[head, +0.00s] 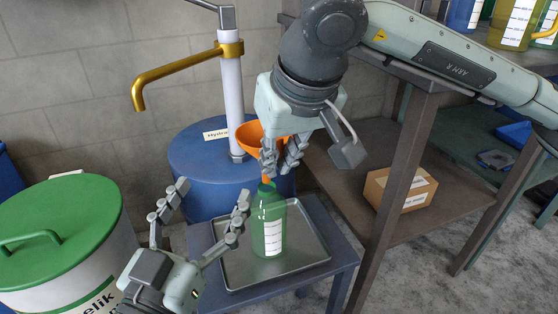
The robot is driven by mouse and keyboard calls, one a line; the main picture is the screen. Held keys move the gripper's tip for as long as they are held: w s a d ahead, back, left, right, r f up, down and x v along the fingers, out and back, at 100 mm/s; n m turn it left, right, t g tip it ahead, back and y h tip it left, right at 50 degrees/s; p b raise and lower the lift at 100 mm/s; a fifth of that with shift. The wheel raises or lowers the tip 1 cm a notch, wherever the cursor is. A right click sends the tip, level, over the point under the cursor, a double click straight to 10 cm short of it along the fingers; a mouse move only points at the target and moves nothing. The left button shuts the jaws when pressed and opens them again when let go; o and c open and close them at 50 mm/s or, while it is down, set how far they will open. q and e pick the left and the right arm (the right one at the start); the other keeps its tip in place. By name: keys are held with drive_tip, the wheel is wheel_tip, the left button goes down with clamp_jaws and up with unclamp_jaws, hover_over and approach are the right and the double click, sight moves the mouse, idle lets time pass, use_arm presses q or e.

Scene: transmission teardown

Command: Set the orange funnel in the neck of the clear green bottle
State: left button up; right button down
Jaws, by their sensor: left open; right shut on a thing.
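The clear green bottle (268,222) stands upright on a metal tray on the small blue table. The orange funnel (250,137) is held by my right gripper (279,168), which is shut on it from above. The funnel's narrow lower end shows at the bottle's neck, below the fingers. The fingers hide part of the funnel, and I cannot tell how deep its stem sits in the neck. My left gripper (208,205) is open and empty to the left of the bottle, its fingers apart and pointing up, with one finger close to the bottle's side.
The metal tray (305,255) lies on the blue table (341,258). Behind is a blue drum (196,166) with a brass-spouted pump (188,68). A white bin with a green lid (55,215) stands left. A shelf with a cardboard box (400,192) stands right.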

drive_tip(key=shift+f+b, duration=0.25)
drive_tip(key=shift+b, duration=0.35)
idle(0.7)
drive_tip(key=shift+f+b, duration=2.35)
drive_tip(key=shift+b, duration=0.5)
idle(1.8)
idle(0.4)
drive_tip(key=c, duration=0.8)
unclamp_jaws()
drive_tip(key=shift+c, duration=0.2)
